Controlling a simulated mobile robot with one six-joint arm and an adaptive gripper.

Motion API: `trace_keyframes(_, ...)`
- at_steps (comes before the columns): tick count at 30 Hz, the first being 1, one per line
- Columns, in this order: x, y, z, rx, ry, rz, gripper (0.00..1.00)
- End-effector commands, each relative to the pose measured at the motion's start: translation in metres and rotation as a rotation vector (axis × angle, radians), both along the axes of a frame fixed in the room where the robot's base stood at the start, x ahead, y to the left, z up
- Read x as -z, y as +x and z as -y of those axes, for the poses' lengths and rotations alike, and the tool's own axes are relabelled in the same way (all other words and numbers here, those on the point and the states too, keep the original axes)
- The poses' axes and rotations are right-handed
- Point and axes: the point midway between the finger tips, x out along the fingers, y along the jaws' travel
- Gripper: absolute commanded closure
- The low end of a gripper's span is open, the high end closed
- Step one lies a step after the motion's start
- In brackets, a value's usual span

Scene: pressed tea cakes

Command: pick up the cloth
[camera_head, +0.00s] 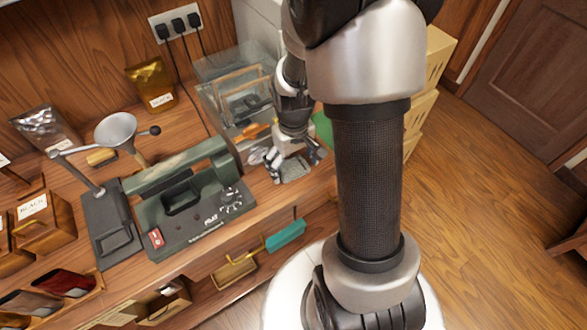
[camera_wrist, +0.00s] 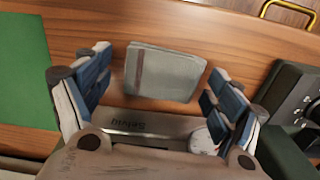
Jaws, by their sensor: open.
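The cloth (camera_wrist: 165,73) is a folded grey piece with a darker stripe near its left side, lying flat on the wooden counter in the wrist view. In the head view the grey cloth (camera_head: 296,171) shows in part below my gripper (camera_head: 297,163), near the counter's front edge. In the wrist view my gripper (camera_wrist: 156,82) is open, with its blue-grey fingers spread to the left and right of the cloth. Nothing is held between them. The height of the fingertips above the counter is hard to tell.
A dark green press machine (camera_head: 190,200) stands left of the cloth; its knobbed side (camera_wrist: 295,95) is close on the right in the wrist view. A green mat (camera_wrist: 20,70) lies on the other side. A clear case (camera_head: 225,85) stands behind. A metal bar with lettering (camera_wrist: 140,126) is near the gripper.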

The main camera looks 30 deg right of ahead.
Motion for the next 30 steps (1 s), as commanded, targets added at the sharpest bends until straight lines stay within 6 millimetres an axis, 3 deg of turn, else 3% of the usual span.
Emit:
trace_keyframes(2, -0.0008, 0.0000, 0.0000, 0.000, 0.000, 0.000, 0.15)
trace_keyframes(19, -0.0008, 0.0000, 0.0000, 0.000, 0.000, 0.000, 0.53)
trace_keyframes(30, -0.0067, 0.0004, 0.0001, 0.000, 0.000, 0.001, 0.54)
